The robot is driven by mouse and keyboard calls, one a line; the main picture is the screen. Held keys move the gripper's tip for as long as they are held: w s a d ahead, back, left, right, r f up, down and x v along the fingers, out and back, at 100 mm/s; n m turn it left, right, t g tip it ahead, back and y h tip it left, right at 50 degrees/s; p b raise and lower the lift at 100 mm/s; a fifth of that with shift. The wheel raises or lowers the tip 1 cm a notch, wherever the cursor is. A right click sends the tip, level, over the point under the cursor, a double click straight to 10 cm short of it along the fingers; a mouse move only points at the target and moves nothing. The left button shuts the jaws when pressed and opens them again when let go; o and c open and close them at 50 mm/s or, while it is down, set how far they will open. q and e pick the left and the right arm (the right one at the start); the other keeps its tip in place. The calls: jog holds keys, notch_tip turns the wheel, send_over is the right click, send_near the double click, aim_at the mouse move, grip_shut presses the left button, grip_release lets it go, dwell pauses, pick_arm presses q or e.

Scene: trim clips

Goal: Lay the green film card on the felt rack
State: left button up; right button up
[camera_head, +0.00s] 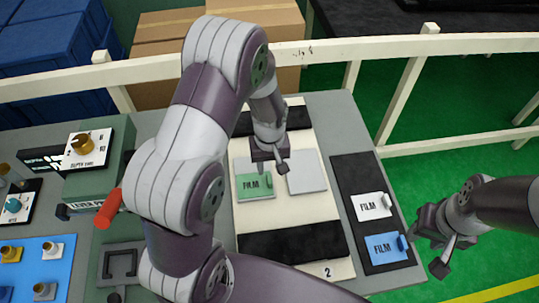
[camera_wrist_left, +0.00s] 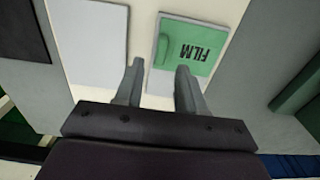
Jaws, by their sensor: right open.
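The green film card (camera_head: 254,185), marked FILM and with a raised green tab, lies flat on a pale square on the cream panel. It also shows in the left wrist view (camera_wrist_left: 190,47). My left gripper (camera_head: 270,168) is above the panel near the card's upper right. In the left wrist view its fingers (camera_wrist_left: 160,68) are apart with nothing between them. The dark felt rack (camera_head: 352,171) lies right of the panel and holds a white film card (camera_head: 371,206) and a blue film card (camera_head: 386,247). My right gripper (camera_head: 436,245) is open and empty, right of the rack.
An empty pale square (camera_head: 306,172) is beside the green card. The rack's upper part is bare. A red-handled lever (camera_head: 108,208) and knob boxes (camera_head: 85,148) stand left. A cream rail (camera_head: 345,49) runs behind the table. My left arm hides part of the table.

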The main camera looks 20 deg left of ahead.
pick_arm(q)
notch_tip(320, 180, up, 7)
jog(key=s+d+r+m+t, duration=0.1)
jog(key=s+r+m, duration=0.2)
jog(key=s+m, duration=0.3)
jog(key=s, duration=0.4)
jog(key=shift+s+r+m+b, duration=0.2)
jog(key=shift+r+m+b, duration=0.1)
jog(key=shift+b, duration=0.1)
